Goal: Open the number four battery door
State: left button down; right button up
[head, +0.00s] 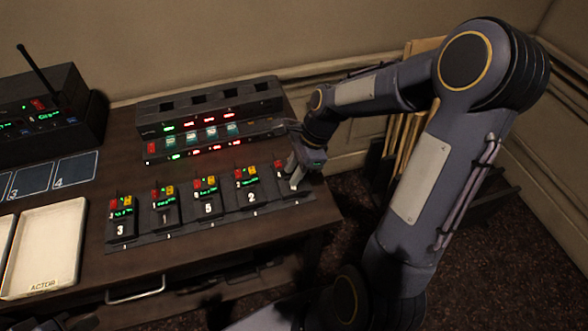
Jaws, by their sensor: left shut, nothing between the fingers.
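A row of black battery-powered packs lies on the desk, each with red and yellow parts and a green display. I read 3 on one pack (121,228), 5 on another (208,207) and 2 on another (253,196). The number on the second pack (165,213) is unclear. The rightmost pack (283,187) is partly covered by my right gripper (293,180), whose fingers point down at it. Contact and finger gap are unclear. I cannot tell which pack is number four or see its door. My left gripper (76,322) shows dark at the bottom left edge, shut and empty.
A charger rack (210,104) with lit red and green lights stands behind the packs. A pale tray (45,250) marked ACTOR and numbered cards (76,169) lie left. A black radio unit (45,105) with antenna stands back left. The desk's right edge is near my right gripper.

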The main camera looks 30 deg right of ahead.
grip_shut()
dwell(0.3)
